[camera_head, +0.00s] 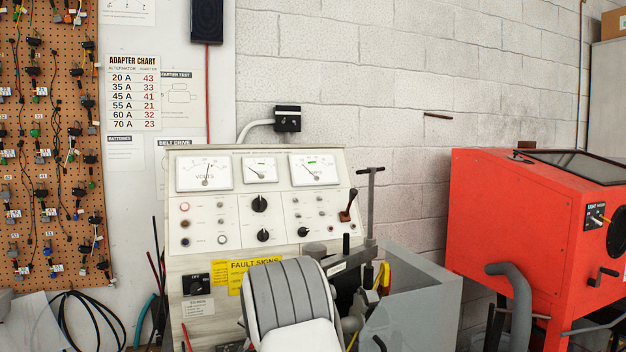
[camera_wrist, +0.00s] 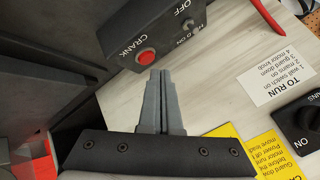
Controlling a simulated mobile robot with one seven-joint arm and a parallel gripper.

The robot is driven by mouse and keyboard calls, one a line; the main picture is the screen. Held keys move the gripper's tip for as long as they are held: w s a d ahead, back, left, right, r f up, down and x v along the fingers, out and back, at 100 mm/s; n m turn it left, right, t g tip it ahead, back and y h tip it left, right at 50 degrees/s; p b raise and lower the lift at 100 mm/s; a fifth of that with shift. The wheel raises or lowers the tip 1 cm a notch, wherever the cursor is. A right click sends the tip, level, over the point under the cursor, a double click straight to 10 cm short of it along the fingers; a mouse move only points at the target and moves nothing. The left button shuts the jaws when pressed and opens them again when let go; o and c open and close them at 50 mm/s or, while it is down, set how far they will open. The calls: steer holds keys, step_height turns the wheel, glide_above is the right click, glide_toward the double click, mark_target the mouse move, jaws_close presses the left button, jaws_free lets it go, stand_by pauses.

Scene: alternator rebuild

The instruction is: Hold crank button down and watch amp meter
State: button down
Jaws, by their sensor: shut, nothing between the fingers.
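The red crank button (camera_wrist: 147,57) sits on a dark switch box labelled CRANK (camera_wrist: 165,45), upside down in the wrist view. My gripper (camera_wrist: 160,72) is shut and empty. Its fingertips appear just beside the button's lower edge; I cannot tell if they touch it. The button and fingertips are hidden behind my arm in the head view. The amp meter (camera_head: 314,170) is the right dial at the top of the pale test bench (camera_head: 340,215); its needle leans to the left.
A volt meter (camera_head: 204,174) and a smaller middle dial (camera_head: 260,169) share the panel. A lever (camera_head: 348,206) stands at its right. A grey bin (camera_head: 415,300) and red cabinet (camera_head: 500,220) are to the right. A black knob (camera_wrist: 308,122) shows in the wrist view.

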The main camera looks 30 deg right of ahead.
steer(key=shift+r+p, duration=2.05)
steer(key=shift+r, duration=0.45)
